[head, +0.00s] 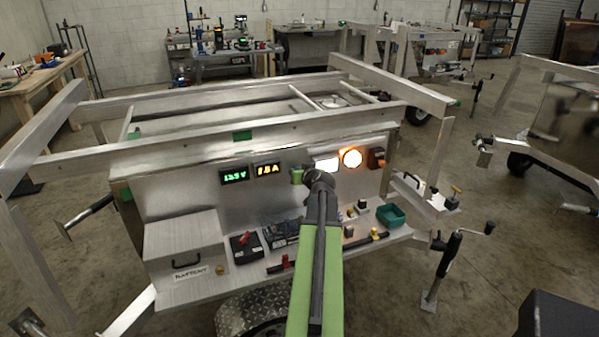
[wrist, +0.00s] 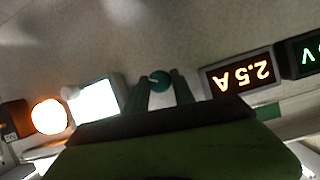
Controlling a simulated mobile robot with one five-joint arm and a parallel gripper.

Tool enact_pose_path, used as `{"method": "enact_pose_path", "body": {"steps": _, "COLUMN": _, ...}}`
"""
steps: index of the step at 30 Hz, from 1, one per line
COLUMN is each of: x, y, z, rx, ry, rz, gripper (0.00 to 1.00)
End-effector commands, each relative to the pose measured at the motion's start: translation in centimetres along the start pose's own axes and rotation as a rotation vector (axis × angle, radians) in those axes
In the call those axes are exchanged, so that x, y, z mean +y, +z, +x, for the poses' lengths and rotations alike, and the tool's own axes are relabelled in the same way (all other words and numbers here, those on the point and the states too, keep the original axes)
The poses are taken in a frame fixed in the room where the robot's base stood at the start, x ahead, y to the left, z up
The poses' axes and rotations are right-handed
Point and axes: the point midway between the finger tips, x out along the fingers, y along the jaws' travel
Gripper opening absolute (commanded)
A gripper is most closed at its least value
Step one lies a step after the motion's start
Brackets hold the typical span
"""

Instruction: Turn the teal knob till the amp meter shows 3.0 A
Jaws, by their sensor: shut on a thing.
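The teal knob (wrist: 159,80) is on the upright grey panel, with a pale mark on its face. In the wrist view my gripper (wrist: 161,88) has one finger on each side of it and is shut on it. In the head view my gripper (head: 299,177) is at the panel and my arm and wrist hide the knob. The amp meter (wrist: 238,75) appears upside down in the wrist view, and its amber digits look like 2.5 A. The same meter (head: 267,170) shows in the head view, too small to read surely.
The green volt meter (head: 234,176) is left of the amp meter. A lit white panel (head: 327,164) and a round orange lamp (head: 351,158) are right of my gripper. A shelf below holds a battery box (head: 184,245), a teal tray (head: 391,215) and small parts.

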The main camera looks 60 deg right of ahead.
Motion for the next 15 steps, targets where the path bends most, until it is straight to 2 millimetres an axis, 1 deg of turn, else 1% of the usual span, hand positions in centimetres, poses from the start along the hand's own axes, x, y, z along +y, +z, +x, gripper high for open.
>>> {"method": "enact_pose_path", "body": {"steps": 1, "x": 0.35, "y": 0.11, "z": -0.12, "rx": -0.004, "ry": -0.005, "rz": 0.022, "gripper": 0.0}}
{"method": "enact_pose_path", "body": {"steps": 15, "x": 0.65, "y": 0.29, "z": -0.04, "rx": -0.034, "ry": -0.148, "rz": 0.37, "gripper": 0.0}}
